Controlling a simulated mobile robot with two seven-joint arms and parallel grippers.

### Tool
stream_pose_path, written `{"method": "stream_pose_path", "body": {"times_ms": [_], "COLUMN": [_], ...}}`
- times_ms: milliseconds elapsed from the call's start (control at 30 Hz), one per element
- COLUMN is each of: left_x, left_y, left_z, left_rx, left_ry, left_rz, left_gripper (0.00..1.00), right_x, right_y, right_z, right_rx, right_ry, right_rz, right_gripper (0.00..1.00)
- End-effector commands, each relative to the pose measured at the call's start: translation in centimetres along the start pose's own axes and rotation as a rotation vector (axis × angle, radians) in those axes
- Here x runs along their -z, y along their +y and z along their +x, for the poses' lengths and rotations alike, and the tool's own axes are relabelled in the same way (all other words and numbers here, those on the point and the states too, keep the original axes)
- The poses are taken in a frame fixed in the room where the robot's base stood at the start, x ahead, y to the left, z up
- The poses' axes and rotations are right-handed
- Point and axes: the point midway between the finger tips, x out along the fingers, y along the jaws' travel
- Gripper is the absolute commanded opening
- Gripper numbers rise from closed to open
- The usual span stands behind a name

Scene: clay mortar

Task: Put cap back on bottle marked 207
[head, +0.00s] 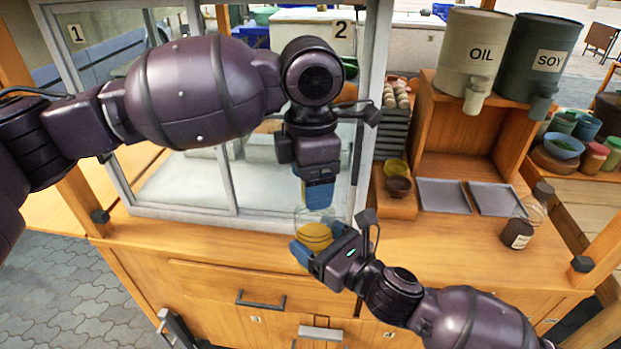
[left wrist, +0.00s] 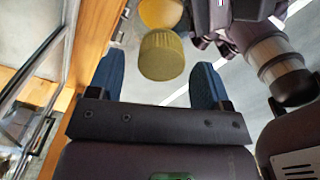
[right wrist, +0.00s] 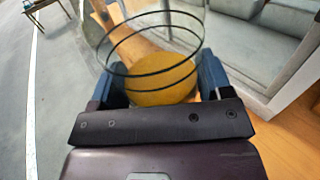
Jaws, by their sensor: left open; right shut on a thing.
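A clear bottle with yellow contents (head: 314,238) is in the jaws of my right gripper (head: 318,262), in front of the counter edge. In the right wrist view its glass (right wrist: 150,45) has dark rings, and its top is cut off. A ribbed yellow-olive cap (left wrist: 162,56) shows between and beyond the fingers of my left gripper (left wrist: 158,85) in the left wrist view. The yellow contents (left wrist: 161,13) show behind it. My left gripper is open, pointing down right above the bottle. I cannot tell whether the cap touches the bottle. No 207 mark is readable.
A glass case (head: 185,185) stands close behind my left gripper. Drawers (head: 245,285) are below.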

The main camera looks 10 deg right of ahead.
Motion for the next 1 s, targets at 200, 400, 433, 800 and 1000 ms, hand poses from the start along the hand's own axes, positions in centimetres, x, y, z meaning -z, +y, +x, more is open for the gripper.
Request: {"method": "stream_pose_path", "body": {"times_ms": [200,400,433,800,1000], "left_x": [0.0,0.0,0.0,-0.4,-2.4], "left_y": [0.0,0.0,0.0,-0.8,-0.8], "left_z": [-2.4,-4.2,-4.2,-4.1,-4.0], "left_rx": [-0.003,-0.002,-0.001,0.007,-0.068], "left_ry": [-0.002,0.0,0.0,-0.004,-0.081], "left_rz": [0.0,-0.001,-0.001,0.01,-0.128], "left_gripper": [0.72,0.72,0.72,0.76,0.76], "right_x": [-0.1,-0.1,-0.1,-0.1,-0.1], "right_y": [0.0,0.0,0.0,0.0,0.0], "right_z": [0.0,0.0,0.0,0.0,0.0], "right_rx": [-0.001,-0.001,-0.001,-0.001,0.0], "right_ry": [-0.002,-0.002,-0.002,-0.002,-0.002], "right_rz": [-0.001,-0.001,-0.001,0.0,0.0], "right_gripper": [0.06,0.06,0.06,0.06,0.06]}}
